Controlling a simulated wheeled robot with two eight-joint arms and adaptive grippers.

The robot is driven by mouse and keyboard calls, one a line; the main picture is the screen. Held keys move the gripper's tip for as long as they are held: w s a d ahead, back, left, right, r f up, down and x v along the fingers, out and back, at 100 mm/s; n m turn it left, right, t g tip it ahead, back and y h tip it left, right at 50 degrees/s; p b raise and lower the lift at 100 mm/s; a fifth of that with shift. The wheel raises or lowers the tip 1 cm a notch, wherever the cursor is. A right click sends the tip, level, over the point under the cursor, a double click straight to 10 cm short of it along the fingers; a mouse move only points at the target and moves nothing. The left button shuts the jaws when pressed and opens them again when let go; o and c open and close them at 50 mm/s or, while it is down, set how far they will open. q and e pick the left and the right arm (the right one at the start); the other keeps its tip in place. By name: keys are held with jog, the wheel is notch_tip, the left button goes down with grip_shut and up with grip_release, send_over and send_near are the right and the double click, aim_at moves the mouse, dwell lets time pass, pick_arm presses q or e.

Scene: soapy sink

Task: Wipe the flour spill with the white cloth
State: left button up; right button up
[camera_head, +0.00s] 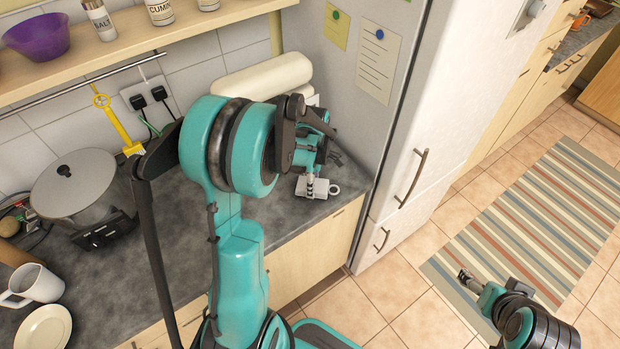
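My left arm crosses the middle of the view, and its gripper (310,187) is low over the grey counter (285,231) beside the fridge. A small white piece (323,185) shows right at its fingertips; I cannot tell whether it is the cloth or whether the fingers grip it. I cannot make out a flour spill; my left arm hides part of the counter. My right gripper (466,277) is at the lower right, over the floor and striped rug, away from the counter. Its fingers are too small to judge.
A pot (82,188), a white mug (33,286) and a plate (43,328) stand at the counter's left. A white roll (262,77) is by the wall. The fridge (455,85) bounds the counter's right end. A shelf (130,42) runs above.

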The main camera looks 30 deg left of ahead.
aim_at(319, 192)
pick_arm(q)
jog(key=shift+s+d, duration=0.4)
jog(key=shift+d, duration=0.4)
jog(key=shift+s+d, duration=0.35)
jog(key=shift+d, duration=0.4)
jog(key=shift+w+a, duration=0.1)
